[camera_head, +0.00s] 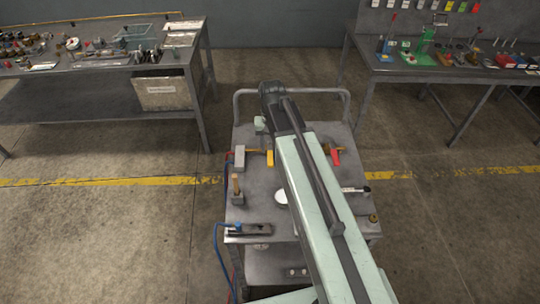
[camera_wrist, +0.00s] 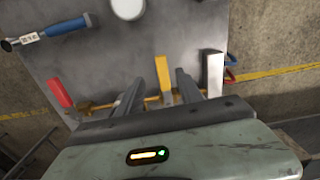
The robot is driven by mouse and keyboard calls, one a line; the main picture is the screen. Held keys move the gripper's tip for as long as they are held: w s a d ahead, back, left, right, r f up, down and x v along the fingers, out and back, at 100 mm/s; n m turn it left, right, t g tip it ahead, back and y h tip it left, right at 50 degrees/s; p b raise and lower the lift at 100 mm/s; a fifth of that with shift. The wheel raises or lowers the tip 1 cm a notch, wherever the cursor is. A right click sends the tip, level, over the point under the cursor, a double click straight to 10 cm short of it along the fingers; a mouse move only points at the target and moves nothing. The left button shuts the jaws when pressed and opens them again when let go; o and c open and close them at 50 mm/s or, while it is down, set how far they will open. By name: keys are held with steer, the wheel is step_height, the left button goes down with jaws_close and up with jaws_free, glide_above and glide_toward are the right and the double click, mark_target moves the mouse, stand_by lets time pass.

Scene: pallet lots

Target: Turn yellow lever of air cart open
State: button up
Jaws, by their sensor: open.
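The yellow lever (camera_wrist: 165,75) stands up from a brass pipe on the air cart (camera_head: 258,185). In the head view the yellow lever (camera_head: 270,158) is left of my arm, near the cart's far side. My gripper (camera_wrist: 158,84) is open. In the wrist view its two dark fingers show on either side of the yellow lever, with gaps on both sides. I cannot tell whether the fingertips reach its depth. In the head view the fingers are hidden behind my wrist.
A red lever (camera_head: 336,157) sits on the same pipe line. A grey block (camera_head: 239,157) stands left of the yellow lever. A blue-handled tool (camera_wrist: 66,27) lies on the cart. Cluttered workbenches (camera_head: 150,65) stand behind at left and right. Floor around the cart is clear.

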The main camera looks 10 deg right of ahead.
mark_target(270, 158)
steer(key=shift+w+m, duration=0.3)
steer(key=shift+w, duration=0.75)
steer(key=shift+s+f+b, duration=0.1)
steer(key=shift+f+b, duration=0.25)
steer(key=shift+b, duration=0.05)
step_height(270, 158, down, 7)
steer(key=b, duration=0.7)
steer(key=shift+f, duration=0.15)
jaws_close()
